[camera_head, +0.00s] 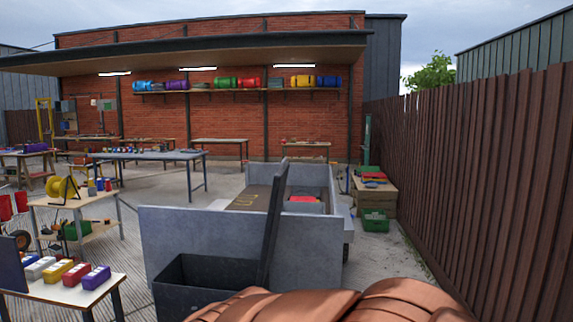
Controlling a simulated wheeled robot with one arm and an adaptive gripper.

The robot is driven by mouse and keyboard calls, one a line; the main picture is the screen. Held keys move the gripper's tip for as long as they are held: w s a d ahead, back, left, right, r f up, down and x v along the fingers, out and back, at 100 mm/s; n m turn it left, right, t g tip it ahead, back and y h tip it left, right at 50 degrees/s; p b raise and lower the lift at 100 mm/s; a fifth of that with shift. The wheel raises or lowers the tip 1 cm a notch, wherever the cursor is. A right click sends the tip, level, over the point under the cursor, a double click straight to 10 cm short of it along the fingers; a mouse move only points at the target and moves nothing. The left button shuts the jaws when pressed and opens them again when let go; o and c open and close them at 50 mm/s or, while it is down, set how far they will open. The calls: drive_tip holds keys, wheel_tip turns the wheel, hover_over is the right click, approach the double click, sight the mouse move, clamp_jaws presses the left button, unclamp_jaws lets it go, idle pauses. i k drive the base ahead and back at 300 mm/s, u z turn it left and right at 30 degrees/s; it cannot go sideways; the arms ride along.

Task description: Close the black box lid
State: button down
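A black box (192,285) stands open in the lower middle of the head view, in front of a grey trailer. Its black lid (273,225) stands up from the right side of the box, nearly upright and leaning a little to the right at its top. The inside of the box is dark, and I cannot tell what is in it. The lower part of the box is cut off by the picture's bottom edge. My gripper is not in view.
The grey trailer (172,233) is directly behind the box. A table (60,289) with coloured items is at the left. A copper-coloured ribbed shape covers the bottom right. A brown fence (480,170) runs along the right. Workbenches stand farther back.

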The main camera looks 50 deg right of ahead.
sight(279, 181)
drive_tip(key=z, duration=0.45)
drive_tip(key=i, duration=0.65)
drive_tip(key=z, duration=0.6)
